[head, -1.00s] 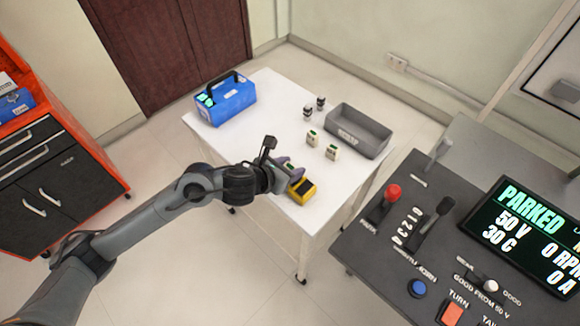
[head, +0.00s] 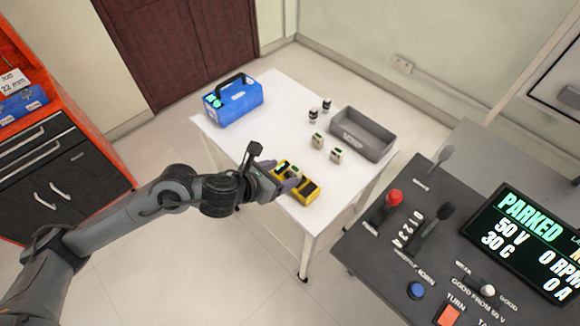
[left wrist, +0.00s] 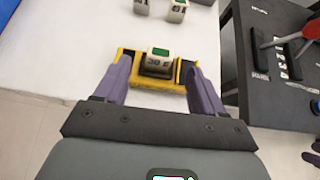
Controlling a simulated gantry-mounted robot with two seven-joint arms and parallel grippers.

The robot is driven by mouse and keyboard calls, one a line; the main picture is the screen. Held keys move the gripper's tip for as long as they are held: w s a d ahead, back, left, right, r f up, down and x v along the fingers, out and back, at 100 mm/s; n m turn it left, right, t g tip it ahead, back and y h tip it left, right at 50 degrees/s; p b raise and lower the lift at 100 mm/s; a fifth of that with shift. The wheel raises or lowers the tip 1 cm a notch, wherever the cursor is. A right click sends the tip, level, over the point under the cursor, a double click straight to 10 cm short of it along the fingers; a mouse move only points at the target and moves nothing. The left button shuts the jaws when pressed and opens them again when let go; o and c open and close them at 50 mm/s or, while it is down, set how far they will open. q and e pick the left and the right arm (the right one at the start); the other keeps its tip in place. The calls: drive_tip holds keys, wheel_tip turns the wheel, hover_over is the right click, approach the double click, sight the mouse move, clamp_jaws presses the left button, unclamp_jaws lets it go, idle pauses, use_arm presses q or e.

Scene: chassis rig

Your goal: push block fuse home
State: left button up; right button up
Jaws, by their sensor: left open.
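A yellow holder (head: 310,200) with dark slots lies near the front edge of the white table. The holder also shows in the left wrist view (left wrist: 150,84). A pale block fuse (left wrist: 157,62) with a green top and dark number marking stands in the holder's middle. How deep it sits I cannot tell. My left gripper (head: 287,184) is at the holder's near left side. In the left wrist view its purple fingers (left wrist: 160,85) are spread wide, one toward each end of the holder, with the fuse between and beyond them.
Two similar pale blocks (head: 318,140) (head: 336,155) and two small dark-and-white cylinders (head: 313,116) (head: 326,105) stand behind. A grey bin (head: 363,140) is back right, a blue toolbox (head: 238,106) back left. The control console (head: 400,240) stands at right.

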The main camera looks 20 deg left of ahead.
use_arm(q)
drive_tip(key=v, duration=0.5)
drive_tip(key=s+f+m+g+y, duration=0.1)
drive_tip(key=s+f+m, duration=0.4)
drive_tip(key=m, duration=0.6)
drive_tip(key=s+a+f+m+g+y, duration=0.1)
drive_tip(key=s+f+m+g, duration=0.2)
drive_tip(key=s+f+m, duration=0.2)
drive_tip(key=s+f+m+g+y, duration=0.1)
drive_tip(key=s+f+m, duration=0.4)
drive_tip(key=m, duration=1.3)
drive_tip(key=s+g+p, duration=0.1)
drive_tip(key=s, duration=0.3)
drive_tip(key=shift+s+a+f+g+y, duration=0.15)
drive_tip(key=shift+s+a+g+y, duration=0.15)
drive_tip(key=shift+a+g+y, duration=0.1)
drive_tip(key=shift+s+d, duration=0.1)
drive_tip(key=shift+s, duration=0.05)
